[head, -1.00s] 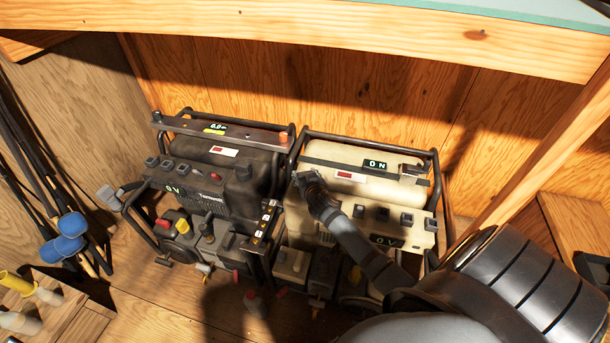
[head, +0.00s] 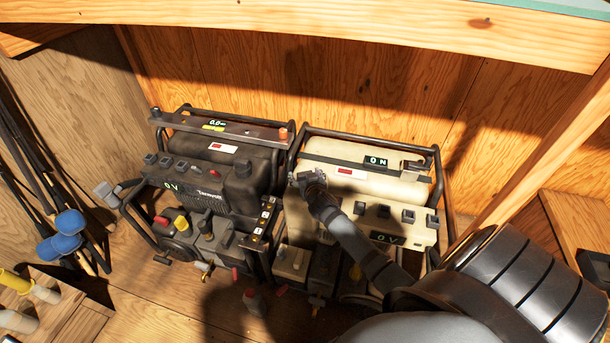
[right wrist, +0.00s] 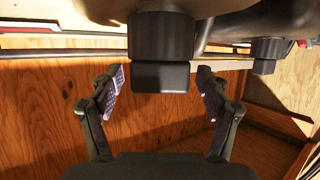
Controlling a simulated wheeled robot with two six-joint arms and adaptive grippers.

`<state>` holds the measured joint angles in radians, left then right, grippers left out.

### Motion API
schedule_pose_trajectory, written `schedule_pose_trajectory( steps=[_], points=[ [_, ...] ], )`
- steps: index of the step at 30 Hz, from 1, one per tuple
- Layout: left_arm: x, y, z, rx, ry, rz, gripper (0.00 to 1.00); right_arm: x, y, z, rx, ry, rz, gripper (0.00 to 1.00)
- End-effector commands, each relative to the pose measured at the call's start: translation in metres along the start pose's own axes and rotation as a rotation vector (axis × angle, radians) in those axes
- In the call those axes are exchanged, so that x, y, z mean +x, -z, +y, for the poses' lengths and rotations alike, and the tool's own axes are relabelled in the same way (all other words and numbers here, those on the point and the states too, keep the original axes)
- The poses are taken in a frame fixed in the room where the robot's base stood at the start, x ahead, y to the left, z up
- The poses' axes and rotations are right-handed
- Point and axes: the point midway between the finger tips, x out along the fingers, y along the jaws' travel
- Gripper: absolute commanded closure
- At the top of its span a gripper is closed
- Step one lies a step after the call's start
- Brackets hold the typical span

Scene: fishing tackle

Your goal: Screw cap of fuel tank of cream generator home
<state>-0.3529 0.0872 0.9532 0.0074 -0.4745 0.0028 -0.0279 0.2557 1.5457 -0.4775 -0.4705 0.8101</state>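The cream generator (head: 416,222) stands on the floor at right of centre in the head view, its cream fuel tank (head: 350,152) on top in a dark tube frame. My right gripper (head: 309,178) is at the tank's left front edge and covers the spot there. In the right wrist view a dark cap-like block (right wrist: 160,77) sits below a wider dark cylinder (right wrist: 164,36). My right gripper's fingers (right wrist: 161,88) are open on both sides of this block, with a gap on each side. Whether the cap is fully seated cannot be told. My left gripper is not in view.
A black generator (head: 207,192) stands close to the left of the cream one. A wooden shelf edge (head: 350,30) runs above both. Rods with blue ends (head: 68,224) lean at the left, near a wooden rack (head: 75,315). A wooden post (head: 540,150) stands at the right.

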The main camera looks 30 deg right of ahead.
Motion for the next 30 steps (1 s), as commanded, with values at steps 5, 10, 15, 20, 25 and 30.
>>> schedule_pose_trajectory(
  steps=[5,10,15,20,25,30],
  points=[
    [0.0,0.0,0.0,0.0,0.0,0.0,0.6,0.0,0.0,0.0,0.0,0.0,0.0,0.22],
    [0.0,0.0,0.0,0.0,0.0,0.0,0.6,-0.008,-0.001,0.0,-0.001,0.0,-0.001,0.22],
    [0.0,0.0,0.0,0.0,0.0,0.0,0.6,-0.044,-0.002,0.0,-0.001,0.002,-0.001,0.22],
    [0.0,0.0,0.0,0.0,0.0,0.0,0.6,-0.083,-0.001,0.0,-0.001,0.002,-0.001,0.22],
    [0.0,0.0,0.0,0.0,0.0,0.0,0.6,-0.111,-0.001,0.0,0.0,0.001,-0.001,0.22],
    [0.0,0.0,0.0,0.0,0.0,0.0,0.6,-0.12,0.0,0.0,0.001,0.0,-0.001,0.22]
  ],
)
